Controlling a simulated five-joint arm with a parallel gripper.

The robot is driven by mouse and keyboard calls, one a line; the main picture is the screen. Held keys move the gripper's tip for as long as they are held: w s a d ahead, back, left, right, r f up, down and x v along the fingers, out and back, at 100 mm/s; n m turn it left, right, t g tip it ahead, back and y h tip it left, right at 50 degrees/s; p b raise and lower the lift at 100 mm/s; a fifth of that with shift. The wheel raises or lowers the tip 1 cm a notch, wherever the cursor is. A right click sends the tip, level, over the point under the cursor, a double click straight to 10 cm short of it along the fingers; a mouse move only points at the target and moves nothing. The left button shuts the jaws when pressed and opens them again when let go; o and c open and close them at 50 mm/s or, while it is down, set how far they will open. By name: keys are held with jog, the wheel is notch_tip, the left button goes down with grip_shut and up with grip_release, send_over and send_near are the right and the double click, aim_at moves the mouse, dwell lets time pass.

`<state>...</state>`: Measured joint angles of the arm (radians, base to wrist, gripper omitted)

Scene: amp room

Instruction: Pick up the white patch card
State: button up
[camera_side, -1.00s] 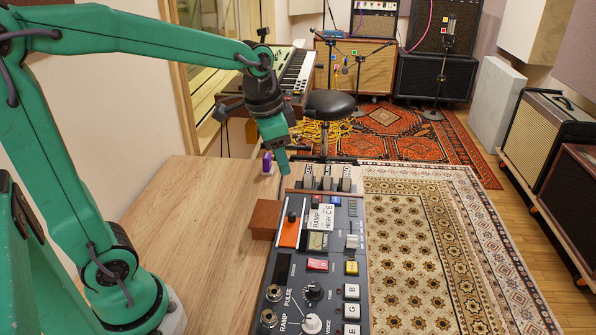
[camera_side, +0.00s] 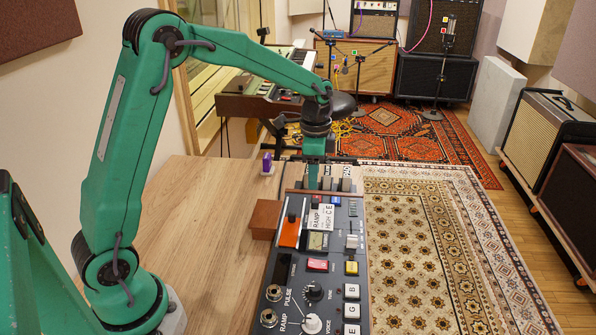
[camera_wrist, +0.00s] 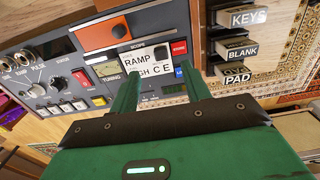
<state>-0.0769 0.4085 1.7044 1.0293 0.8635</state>
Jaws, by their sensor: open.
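The white patch card (camera_side: 321,217), printed "RAMP" and "HIGH C E", lies on the far part of the dark control panel (camera_side: 340,262) in the side view. It also shows in the wrist view (camera_wrist: 155,62), where my left finger covers a bit of its lower left edge. My gripper (camera_side: 313,187) points down over the far end of the panel, beyond the card in the side view. In the wrist view my gripper (camera_wrist: 160,76) is open and empty, its fingertips to either side of the card's lower part. I cannot tell the height above it.
A wooden block (camera_side: 264,218) abuts the panel's left side. Tabs marked KEYS, BLANK and PAD (camera_wrist: 238,75) stand nearby. A purple object (camera_side: 267,162) stands farther left.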

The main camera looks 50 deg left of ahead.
aim_at(314, 200)
jog(key=shift+w+f, duration=0.1)
jog(key=shift+f, duration=3.8)
grip_shut()
jog(key=shift+r, duration=0.2)
jog(key=shift+r, duration=0.6)
jog(key=r, duration=0.1)
jog(key=d+r, duration=0.1)
jog(key=r, duration=0.1)
jog(key=shift+s+r, duration=0.1)
jog(key=shift+s, duration=0.1)
jog(key=s+d+r, duration=0.5)
jog(key=d+r, duration=0.1)
jog(key=d, duration=0.3)
jog(key=shift+d+r, duration=0.15)
jog(key=shift+d, duration=0.15)
